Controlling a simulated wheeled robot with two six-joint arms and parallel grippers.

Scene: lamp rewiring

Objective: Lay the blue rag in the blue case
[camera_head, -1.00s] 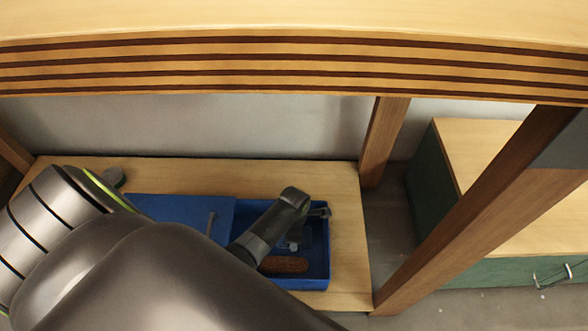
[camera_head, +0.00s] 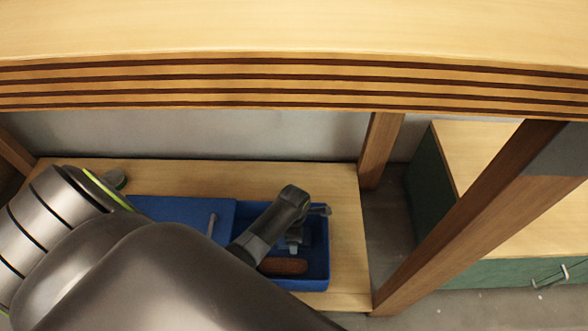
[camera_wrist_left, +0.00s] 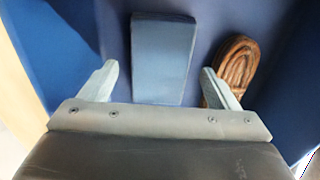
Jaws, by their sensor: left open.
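The blue case (camera_head: 322,270) lies open on a low wooden shelf, with its flat lid part (camera_head: 170,208) to the left. My left gripper (camera_head: 294,246) points down into the open part of the case, partly hidden by its own wrist. In the left wrist view the left gripper (camera_wrist_left: 160,68) is open, its two pale fingers apart. The blue rag (camera_wrist_left: 163,45), a flat grey-blue rectangle, lies between the fingers over the dark blue case floor. I cannot tell whether the fingers touch it. My right gripper is not in view.
A brown ribbed oval thing (camera_head: 283,266) lies in the case; it also shows right of the rag in the left wrist view (camera_wrist_left: 234,65). A wooden tabletop (camera_head: 300,30) overhangs the shelf (camera_head: 345,200). A wooden leg (camera_head: 470,225) and a green cabinet (camera_head: 430,190) stand at right.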

